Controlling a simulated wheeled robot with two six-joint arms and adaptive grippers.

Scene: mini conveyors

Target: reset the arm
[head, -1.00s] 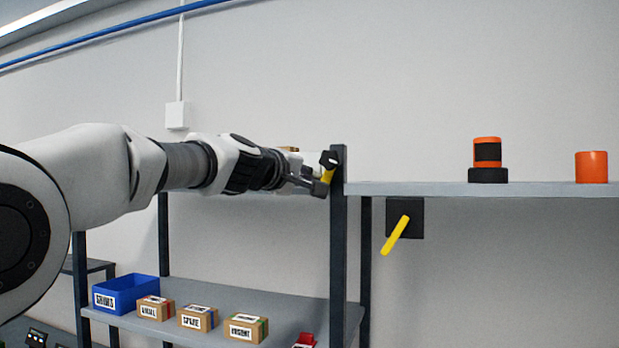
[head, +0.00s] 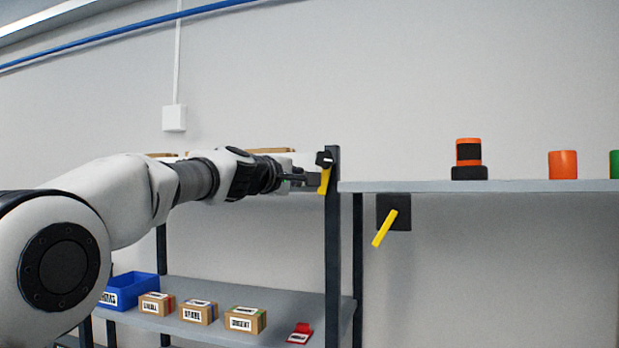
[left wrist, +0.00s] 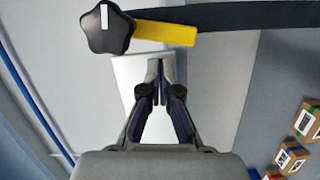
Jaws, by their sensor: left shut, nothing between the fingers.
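My left arm comes in from the left in the head view. My left gripper (head: 312,179) is at the dark shelf post, close to a black knob with a yellow part (head: 325,172). In the left wrist view, my left gripper (left wrist: 159,66) has its fingertips together with nothing between them. There the black star-shaped knob (left wrist: 108,28) and its yellow part (left wrist: 165,33) lie just beyond the fingertips. I see a small gap there, but cannot tell the depth. My right gripper is in neither view.
A lower shelf (head: 215,338) holds a blue bin (head: 136,288), cardboard boxes (head: 198,312) and a red item (head: 300,333). The right shelf (head: 400,187) carries an orange-black object (head: 468,158) and an orange cylinder (head: 562,165). A yellow lever (head: 385,229) hangs below it.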

